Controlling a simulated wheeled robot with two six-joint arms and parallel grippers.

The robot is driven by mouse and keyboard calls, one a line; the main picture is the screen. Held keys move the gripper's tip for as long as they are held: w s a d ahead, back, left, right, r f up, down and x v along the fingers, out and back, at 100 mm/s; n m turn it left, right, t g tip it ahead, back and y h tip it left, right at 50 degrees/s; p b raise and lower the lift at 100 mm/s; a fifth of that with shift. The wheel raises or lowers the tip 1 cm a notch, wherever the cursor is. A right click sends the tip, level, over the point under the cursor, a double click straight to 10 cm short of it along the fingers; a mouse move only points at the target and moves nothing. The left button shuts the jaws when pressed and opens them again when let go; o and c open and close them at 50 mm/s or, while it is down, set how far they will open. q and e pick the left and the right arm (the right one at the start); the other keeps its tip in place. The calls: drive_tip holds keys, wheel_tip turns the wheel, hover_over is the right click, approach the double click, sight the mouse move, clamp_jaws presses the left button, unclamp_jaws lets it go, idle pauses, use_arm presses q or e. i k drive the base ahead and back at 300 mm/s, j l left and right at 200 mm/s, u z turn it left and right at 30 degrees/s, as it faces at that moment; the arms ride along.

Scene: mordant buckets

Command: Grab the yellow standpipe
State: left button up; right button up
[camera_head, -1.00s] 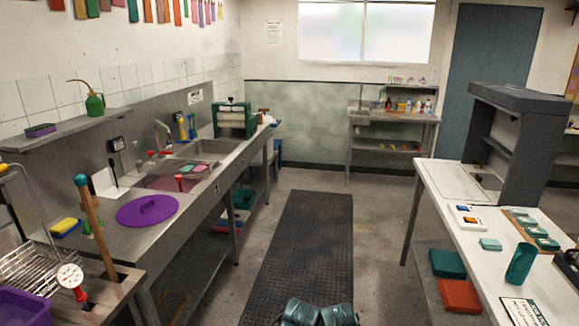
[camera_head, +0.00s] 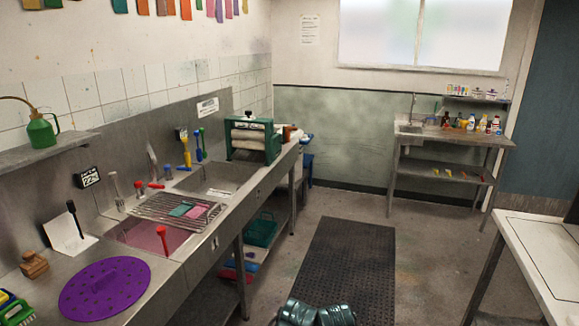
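A yellow standpipe (camera_head: 187,153), slim and upright, stands at the back of the steel sink unit on the left, by the wall splashback. A blue upright piece (camera_head: 199,143) stands just right of it. A red standpipe (camera_head: 163,239) stands in the front basin, which holds pink liquid (camera_head: 150,236). The foot of the yellow standpipe is hard to make out at this distance. Neither of my grippers shows; only dark teal parts of my own body appear at the bottom edge, well short of the sink unit.
A purple perforated lid (camera_head: 104,288) lies on the near counter. A green roller press (camera_head: 252,138) stands beyond the rear basin.

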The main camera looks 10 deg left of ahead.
sight(187, 157)
drive_tip(key=i+u, duration=0.35)
drive_tip(key=i, duration=0.2)
drive_tip(key=i+u, duration=0.4)
drive_tip(key=i, duration=0.15)
drive_tip(key=i+l+u, duration=0.35)
drive_tip(key=i, duration=0.15)
drive_tip(key=i+l, duration=0.2)
drive_tip(key=l, duration=0.15)
drive_tip(key=i+l, duration=0.25)
drive_tip(key=l, duration=0.15)
drive_tip(key=z, duration=0.05)
